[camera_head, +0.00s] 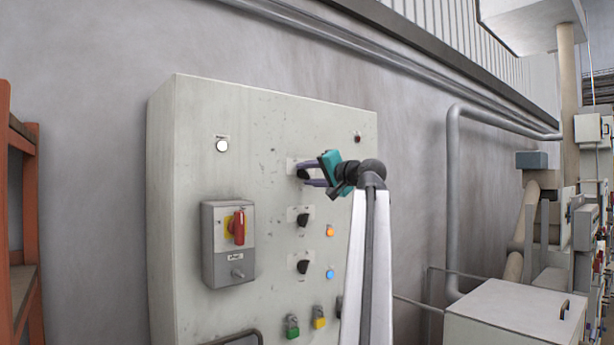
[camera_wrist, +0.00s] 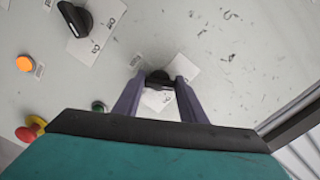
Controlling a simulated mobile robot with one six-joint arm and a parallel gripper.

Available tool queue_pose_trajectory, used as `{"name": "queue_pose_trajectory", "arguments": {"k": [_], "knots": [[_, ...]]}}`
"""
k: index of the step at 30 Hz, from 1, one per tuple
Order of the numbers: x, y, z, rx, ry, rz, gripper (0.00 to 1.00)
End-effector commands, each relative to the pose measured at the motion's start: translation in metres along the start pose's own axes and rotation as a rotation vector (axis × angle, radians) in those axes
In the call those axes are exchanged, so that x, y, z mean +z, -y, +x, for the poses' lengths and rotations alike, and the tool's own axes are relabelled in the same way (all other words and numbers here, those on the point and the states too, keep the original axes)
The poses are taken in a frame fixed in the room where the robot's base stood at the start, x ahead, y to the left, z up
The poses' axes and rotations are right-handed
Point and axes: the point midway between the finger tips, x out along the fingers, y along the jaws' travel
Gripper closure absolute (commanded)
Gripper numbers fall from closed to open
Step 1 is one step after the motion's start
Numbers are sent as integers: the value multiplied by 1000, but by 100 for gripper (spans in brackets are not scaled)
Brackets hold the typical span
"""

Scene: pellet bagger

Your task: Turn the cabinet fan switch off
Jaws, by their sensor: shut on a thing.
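The pale grey control cabinet (camera_head: 270,130) carries a column of black rotary switches. My gripper (camera_head: 307,178) is at the top switch (camera_head: 302,174), coming in from the right. In the wrist view, my gripper (camera_wrist: 159,88) has its two purple fingers shut on this black knob (camera_wrist: 159,76), one on each side. The fingers hide part of its white label plate (camera_wrist: 180,70), and I cannot read which switch it is. The middle switch (camera_head: 303,218) and lower switch (camera_head: 303,266) are untouched. One neighbouring black switch (camera_wrist: 75,18) shows at upper left in the wrist view.
A grey box with a red handle (camera_head: 238,228) protrudes from the cabinet's left part. An orange lamp (camera_head: 330,231) and blue lamp (camera_head: 330,274) sit beside the lower switches. An orange rack (camera_head: 22,220) stands left.

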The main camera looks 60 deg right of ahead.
Motion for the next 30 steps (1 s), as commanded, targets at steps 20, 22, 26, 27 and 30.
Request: {"name": "queue_pose_trajectory", "arguments": {"k": [20,22,26,27,30], "knots": [[-1,1,-8,-2,-5,0,44],[-1,0,-14,-1,-5,-1,44],[0,0,-31,-1,-5,-1,44],[0,0,-36,-1,-5,-1,44],[0,0,-53,-1,-6,-1,44]]}}
